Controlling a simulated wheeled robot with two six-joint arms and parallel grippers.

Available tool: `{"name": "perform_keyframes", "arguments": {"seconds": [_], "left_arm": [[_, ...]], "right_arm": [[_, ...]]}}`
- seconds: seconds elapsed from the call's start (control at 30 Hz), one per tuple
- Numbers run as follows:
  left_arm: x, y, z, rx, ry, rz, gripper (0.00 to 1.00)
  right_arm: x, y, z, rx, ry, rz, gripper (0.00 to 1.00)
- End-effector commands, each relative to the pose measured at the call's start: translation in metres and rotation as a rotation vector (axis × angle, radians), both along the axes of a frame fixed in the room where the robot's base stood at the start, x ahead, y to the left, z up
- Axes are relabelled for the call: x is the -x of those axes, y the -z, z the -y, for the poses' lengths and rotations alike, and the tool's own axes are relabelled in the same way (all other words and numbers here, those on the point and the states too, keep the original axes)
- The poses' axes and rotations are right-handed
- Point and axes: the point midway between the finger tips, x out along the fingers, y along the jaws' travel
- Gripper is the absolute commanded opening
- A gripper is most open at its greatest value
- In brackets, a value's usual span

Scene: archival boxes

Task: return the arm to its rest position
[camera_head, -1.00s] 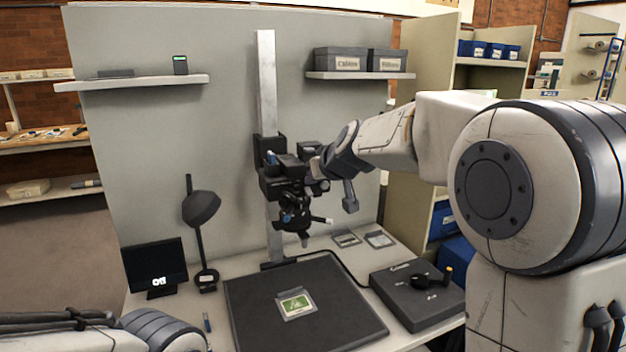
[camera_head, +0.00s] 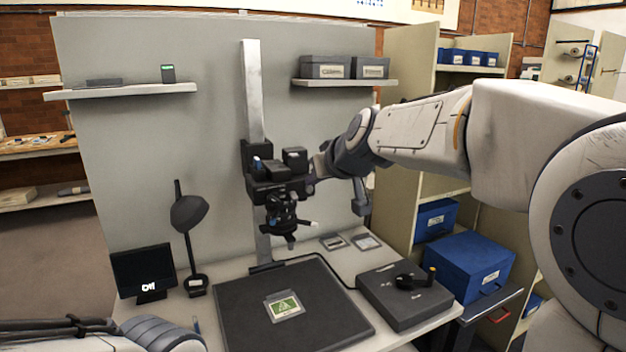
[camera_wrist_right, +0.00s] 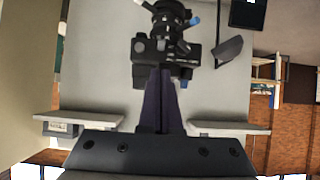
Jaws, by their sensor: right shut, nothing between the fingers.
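My right arm (camera_head: 412,135) reaches in from the right, its wrist bent downward. My right gripper (camera_head: 316,170) is shut and empty, close beside the black copy-stand camera head (camera_head: 278,185), partly hidden behind my wrist. In the right wrist view, which is upside down, the shut dark fingers (camera_wrist_right: 162,92) point toward the camera head (camera_wrist_right: 168,48); I cannot tell whether they touch it. My left arm shows only at the bottom left; its gripper is out of view.
A green-labelled card (camera_head: 284,306) lies on the dark copy board (camera_head: 238,318). A dark control box (camera_head: 385,305) with a knob stands to its right. A lamp (camera_head: 188,213) and small monitor (camera_head: 142,272) stand left. A shelf (camera_head: 345,82) holds grey boxes; blue boxes (camera_head: 468,262) are at right.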

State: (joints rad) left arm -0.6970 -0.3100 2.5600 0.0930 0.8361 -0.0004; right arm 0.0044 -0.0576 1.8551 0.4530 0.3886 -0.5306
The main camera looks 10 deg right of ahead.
Motion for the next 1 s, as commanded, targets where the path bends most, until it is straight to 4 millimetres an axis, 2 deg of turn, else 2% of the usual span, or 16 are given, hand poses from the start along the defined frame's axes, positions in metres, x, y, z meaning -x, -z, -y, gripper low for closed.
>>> {"name": "perform_keyframes", "arguments": {"seconds": [0.23,0.37,0.47,0.57,0.6,0.7,0.83,1.0], "left_arm": [[0.000,0.000,0.000,0.000,0.000,0.000,0.50],[0.000,0.000,0.000,0.000,0.000,0.000,0.50],[0.000,0.000,0.000,0.000,0.000,0.000,0.50],[0.000,0.000,0.000,0.000,0.000,0.000,0.50],[0.000,0.000,0.000,0.000,0.000,0.000,0.50],[0.000,0.000,0.000,0.000,0.000,0.000,0.50],[0.000,0.000,0.000,0.000,0.000,0.000,0.50],[0.000,0.000,0.000,0.000,0.000,0.000,0.50]], "right_arm": [[0.001,0.002,-0.005,0.000,-0.009,-0.006,0.00],[0.020,0.023,-0.030,-0.006,-0.059,-0.071,0.00],[0.056,0.057,-0.066,-0.007,-0.136,-0.185,0.00],[0.109,0.099,-0.102,0.010,-0.225,-0.333,0.00],[0.133,0.115,-0.112,0.024,-0.258,-0.395,0.00],[0.191,0.151,-0.128,0.070,-0.325,-0.536,0.00],[0.257,0.187,-0.131,0.147,-0.386,-0.686,0.00],[0.326,0.221,-0.115,0.264,-0.437,-0.838,0.00]]}}
